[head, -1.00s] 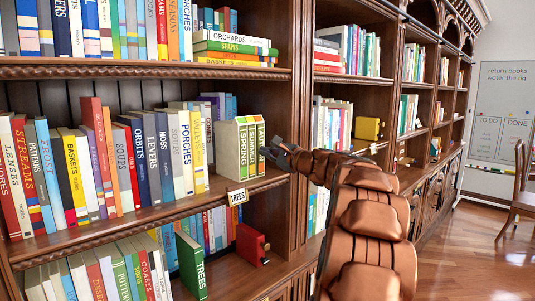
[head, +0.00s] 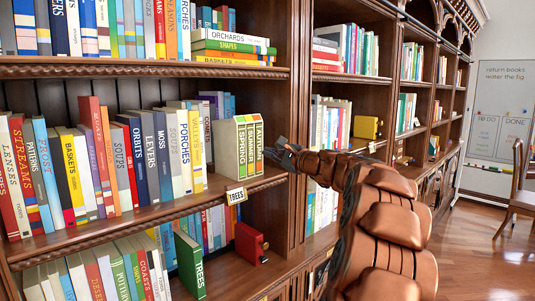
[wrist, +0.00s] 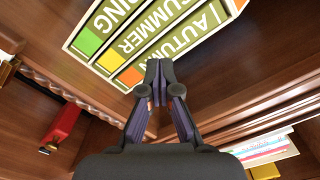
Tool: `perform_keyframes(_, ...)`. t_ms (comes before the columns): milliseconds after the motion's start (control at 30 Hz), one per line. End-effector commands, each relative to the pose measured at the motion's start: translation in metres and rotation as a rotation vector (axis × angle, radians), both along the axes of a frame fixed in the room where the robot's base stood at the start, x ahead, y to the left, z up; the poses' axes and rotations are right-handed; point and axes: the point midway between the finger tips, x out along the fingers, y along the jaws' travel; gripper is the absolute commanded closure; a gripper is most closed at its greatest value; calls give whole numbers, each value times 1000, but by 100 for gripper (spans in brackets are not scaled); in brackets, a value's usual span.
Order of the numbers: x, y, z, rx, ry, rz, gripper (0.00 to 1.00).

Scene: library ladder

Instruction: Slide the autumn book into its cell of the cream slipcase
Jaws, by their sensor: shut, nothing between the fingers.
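The cream slipcase (head: 228,150) stands upright on the middle shelf at the right end of a row of books. Its cells show three green spines, spring (head: 241,148), summer (head: 250,147) and autumn (head: 258,140). The autumn book (wrist: 190,38) is the spine nearest my gripper in the wrist view; its spine looks about level with the other two. My gripper (wrist: 160,70) is shut and empty, its fingertips in front of the autumn spine and covering part of it. Whether they touch it I cannot tell. In the head view my gripper (head: 276,150) is just right of the slipcase.
A wooden upright (head: 295,100) rises close behind my gripper. A green book (head: 190,265) and a red object (head: 251,243) stand on the shelf below.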

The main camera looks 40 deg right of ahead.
Motion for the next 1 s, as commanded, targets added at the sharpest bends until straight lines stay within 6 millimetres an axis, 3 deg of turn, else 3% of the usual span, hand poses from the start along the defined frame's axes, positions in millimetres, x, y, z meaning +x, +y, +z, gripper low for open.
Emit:
perform_keyframes(167,-11,-1,2,0,-3,-2,100)
perform_keyframes(700,-103,1,2,-1,-3,-4,100)
perform_keyframes(1000,-119,2,0,0,0,0,100)
